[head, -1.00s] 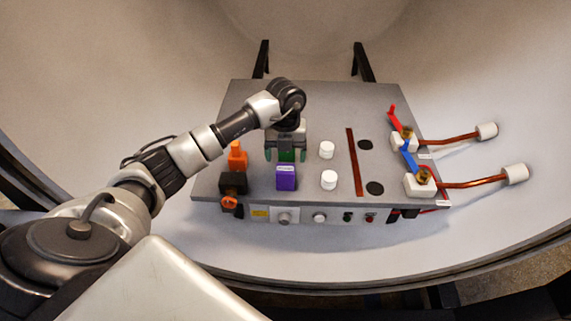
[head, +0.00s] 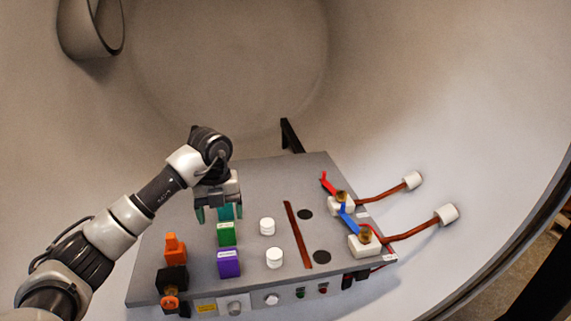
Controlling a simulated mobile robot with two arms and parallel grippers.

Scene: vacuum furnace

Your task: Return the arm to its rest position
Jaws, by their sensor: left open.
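My left arm comes in from the lower left, and my left gripper (head: 219,213) hangs fingers down above the rear left part of the grey panel (head: 165,233). Its fingers are apart. A teal block (head: 230,211) shows at the fingers, partly hidden; I cannot tell whether they touch it. A green block (head: 227,234) stands just in front of the gripper, and a purple block (head: 229,263) stands nearer the front edge. My right gripper is not in view.
White cylinders (head: 274,258), a copper strip (head: 298,235) and dark discs (head: 322,257) lie to the right. Red (head: 328,183) and blue (head: 350,220) levers stand at the right edge. Orange and black parts (head: 173,279) stand front left. The curved chamber wall (head: 480,110) surrounds the panel.

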